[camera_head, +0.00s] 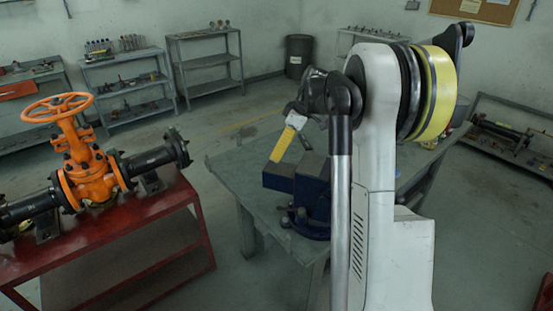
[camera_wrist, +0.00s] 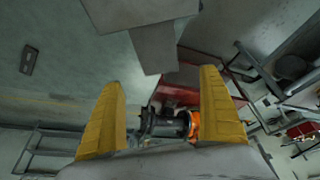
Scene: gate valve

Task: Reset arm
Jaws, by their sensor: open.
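My gripper shows in the wrist view (camera_wrist: 168,110) with its two yellow fingers spread wide apart and nothing between them. In the head view one yellow finger of it (camera_head: 285,142) shows, raised over the grey workbench and near the blue vise; the rest of the gripper is partly hidden by my arm. The orange gate valve (camera_head: 88,170) with its round handwheel (camera_head: 57,107) stands at the left, apart from my gripper. In the wrist view a small orange part of the valve (camera_wrist: 195,126) and its dark pipe (camera_wrist: 165,123) show beyond the fingers.
The valve sits on a red stand (camera_head: 130,240). A blue vise (camera_head: 300,190) is fixed on the grey workbench (camera_head: 228,165) close to my arm. Shelves (camera_head: 205,62) and a dark bin (camera_head: 299,56) line the back wall. Open floor lies between the stand and the workbench.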

